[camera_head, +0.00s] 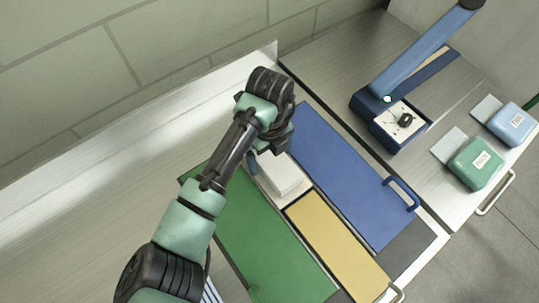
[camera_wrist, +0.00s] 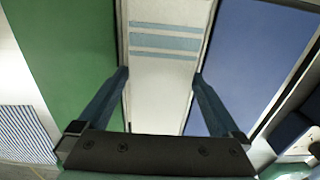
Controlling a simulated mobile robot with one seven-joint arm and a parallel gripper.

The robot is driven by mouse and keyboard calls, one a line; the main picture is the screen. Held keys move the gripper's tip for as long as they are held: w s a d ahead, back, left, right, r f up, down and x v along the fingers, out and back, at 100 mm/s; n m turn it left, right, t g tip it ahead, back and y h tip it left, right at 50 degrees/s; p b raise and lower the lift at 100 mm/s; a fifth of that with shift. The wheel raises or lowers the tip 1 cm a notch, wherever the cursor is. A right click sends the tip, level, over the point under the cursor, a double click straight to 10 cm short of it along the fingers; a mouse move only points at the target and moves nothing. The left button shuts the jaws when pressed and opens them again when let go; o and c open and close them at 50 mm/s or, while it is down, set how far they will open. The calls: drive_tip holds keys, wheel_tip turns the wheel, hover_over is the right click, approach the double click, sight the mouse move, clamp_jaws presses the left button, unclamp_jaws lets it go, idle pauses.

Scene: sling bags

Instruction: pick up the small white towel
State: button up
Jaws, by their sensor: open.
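The small white towel (camera_head: 281,174) lies folded in a narrow slot between a green panel and a blue panel. In the wrist view the white towel (camera_wrist: 158,82) shows pale blue stripes across its far part. My gripper (camera_wrist: 160,73) is open, with one finger on each side of the towel in that view. I cannot tell whether the fingertips are above the towel or down beside it. In the head view my wrist covers the towel's far end, and one finger shows at its left side.
The green panel (camera_head: 256,235) and blue panel (camera_head: 345,180) flank the slot closely. A tan panel (camera_head: 338,245) lies in front of the towel. A blue device (camera_head: 385,120) and green and blue pouches stand at the right. A wall runs behind.

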drive_tip(key=shift+f, duration=0.15)
drive_tip(key=shift+c, duration=0.2)
drive_tip(key=c, duration=1.2)
drive_tip(key=shift+c, duration=0.2)
